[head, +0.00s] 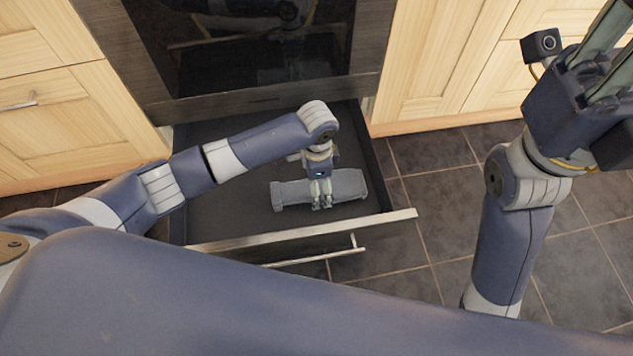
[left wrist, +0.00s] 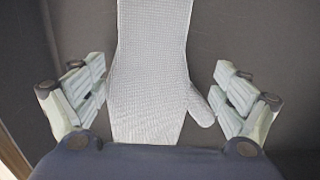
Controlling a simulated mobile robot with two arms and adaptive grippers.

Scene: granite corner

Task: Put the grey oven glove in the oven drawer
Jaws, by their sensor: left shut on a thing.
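The grey oven glove (head: 348,184) is inside the open oven drawer (head: 225,205), over its dark floor. It also fills the middle of the left wrist view (left wrist: 150,70), its thumb pointing right. My left gripper (head: 321,204) reaches down into the drawer and is shut on the glove, with a finger on each side of it. The glove's underside is hidden, so I cannot tell whether it rests on the drawer floor. My right gripper (head: 608,75) is raised at the upper right, away from the drawer, its fingers partly cut off by the picture's edge.
The oven front (head: 255,50) stands behind the pulled-out drawer. The drawer's pale front edge and handle (head: 335,250) face me. Wooden cabinets (head: 60,110) flank the oven. Dark tiled floor (head: 425,170) lies clear to the right of the drawer.

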